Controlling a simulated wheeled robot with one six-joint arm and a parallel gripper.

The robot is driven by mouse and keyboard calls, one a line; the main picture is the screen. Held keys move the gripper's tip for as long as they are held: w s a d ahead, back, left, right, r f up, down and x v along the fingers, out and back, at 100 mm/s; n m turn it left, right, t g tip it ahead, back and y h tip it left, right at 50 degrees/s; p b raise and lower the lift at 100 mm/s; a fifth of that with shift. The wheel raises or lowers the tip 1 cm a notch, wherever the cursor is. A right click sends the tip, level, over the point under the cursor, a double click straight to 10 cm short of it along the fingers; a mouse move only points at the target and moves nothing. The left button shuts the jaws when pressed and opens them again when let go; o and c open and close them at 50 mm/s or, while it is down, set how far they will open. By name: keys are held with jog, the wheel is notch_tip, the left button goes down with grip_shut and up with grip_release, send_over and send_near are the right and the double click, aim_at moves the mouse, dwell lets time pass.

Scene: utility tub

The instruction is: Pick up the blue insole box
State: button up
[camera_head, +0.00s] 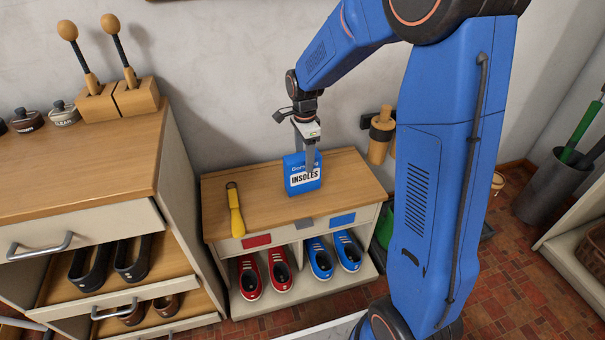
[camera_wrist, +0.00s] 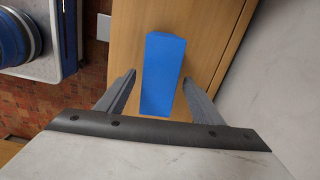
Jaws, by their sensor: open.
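The blue insole box (camera_head: 303,177) stands upright on the wooden top of a low shoe bench (camera_head: 262,212), with a white "INSOLES" label on its front. In the wrist view the blue box (camera_wrist: 162,75) shows its plain narrow top between my two fingers. My gripper (camera_head: 308,160) is right above and around the upper part of the box in the head view. In the wrist view my gripper (camera_wrist: 160,95) is open, with a finger on each side of the box and a gap on both sides.
A yellow-handled tool (camera_head: 235,210) lies on the bench left of the box. Red shoes (camera_head: 264,275) and blue shoes (camera_head: 333,257) sit in the bench's lower compartments. A taller wooden cabinet (camera_head: 85,165) stands to the left. The wall is close behind the bench.

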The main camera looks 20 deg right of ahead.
aim_at(302, 167)
jog(key=shift+s+a+f, duration=0.1)
jog(key=shift+a+f, duration=0.1)
jog(key=shift+f, duration=1)
jog(key=shift+a+f, duration=0.15)
jog(key=shift+f, duration=1)
jog(key=shift+c, duration=0.2)
jog(key=c, duration=1.2)
jog(key=shift+r, duration=0.15)
